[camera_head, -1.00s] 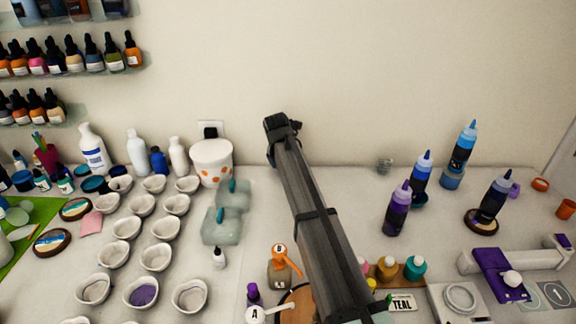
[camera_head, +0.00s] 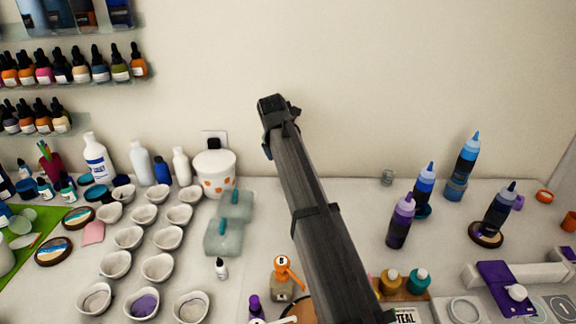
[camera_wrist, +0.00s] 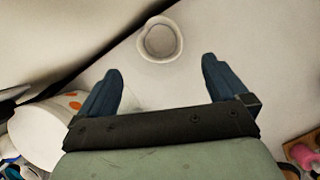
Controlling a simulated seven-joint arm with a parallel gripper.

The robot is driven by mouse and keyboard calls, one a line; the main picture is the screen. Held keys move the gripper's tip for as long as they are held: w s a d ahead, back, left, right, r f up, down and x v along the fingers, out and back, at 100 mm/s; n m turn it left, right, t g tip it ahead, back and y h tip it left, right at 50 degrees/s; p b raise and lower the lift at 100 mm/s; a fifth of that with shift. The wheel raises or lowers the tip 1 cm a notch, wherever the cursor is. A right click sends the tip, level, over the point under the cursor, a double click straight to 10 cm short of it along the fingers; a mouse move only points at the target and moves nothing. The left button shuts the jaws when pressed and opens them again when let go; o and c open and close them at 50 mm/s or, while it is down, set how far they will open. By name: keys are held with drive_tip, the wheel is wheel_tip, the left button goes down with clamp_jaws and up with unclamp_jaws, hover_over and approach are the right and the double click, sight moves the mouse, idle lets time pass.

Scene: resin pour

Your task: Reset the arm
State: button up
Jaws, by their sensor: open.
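My arm (camera_head: 318,210) reaches up across the middle of the head view, from the bottom edge toward the back wall. Its fingers cannot be made out there. In the wrist view my gripper (camera_wrist: 160,85) shows two dark blue fingers spread wide apart with nothing between them. A small round clear cup (camera_wrist: 160,40) stands on the table beyond the fingertips, apart from them.
A white tub with orange dots (camera_head: 214,172) stands left of my arm, near rows of white cups (camera_head: 128,237). Purple and blue bottles (camera_head: 400,222) stand to the right. Table between arm and bottles is mostly clear.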

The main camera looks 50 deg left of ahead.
drive_tip(key=shift+s+d+r, duration=0.15)
drive_tip(key=shift+s+r, duration=0.1)
drive_tip(key=shift+r, duration=0.4)
drive_tip(key=shift+w, duration=0.1)
